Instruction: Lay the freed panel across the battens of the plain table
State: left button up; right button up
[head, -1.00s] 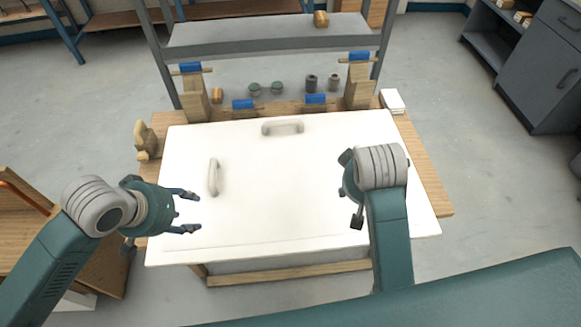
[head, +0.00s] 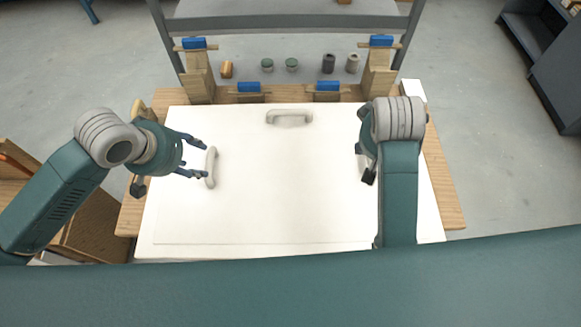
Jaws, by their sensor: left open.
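The white panel (head: 285,195) lies flat on a wooden-topped table (head: 445,190). It has a pale handle at its far edge (head: 289,117) and another at its left side (head: 211,167). My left gripper (head: 206,159) is open, with its fingertips at the left handle; I cannot tell whether they touch it. My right gripper (head: 366,164) is over the right part of the panel, its fingers mostly hidden by its own wrist. Any handle beneath it is hidden. I cannot make out a separate table with battens.
Blue-topped wooden clamps (head: 198,75) and (head: 379,68) stand at the table's back corners, with lower blue-topped blocks (head: 249,91) and (head: 327,90) between. Small cans (head: 328,63) stand behind. A grey cabinet (head: 545,60) is at right, wooden furniture (head: 95,220) at lower left.

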aim_at(210, 163)
pick_arm(q)
jog(key=x, duration=1)
jog(key=shift+w, duration=0.1)
pick_arm(e)
jog(key=x, duration=1)
jog(key=shift+w, duration=0.1)
pick_arm(q)
grip_shut()
pick_arm(e)
grip_shut()
pick_arm(q)
jog(key=shift+r, duration=0.1)
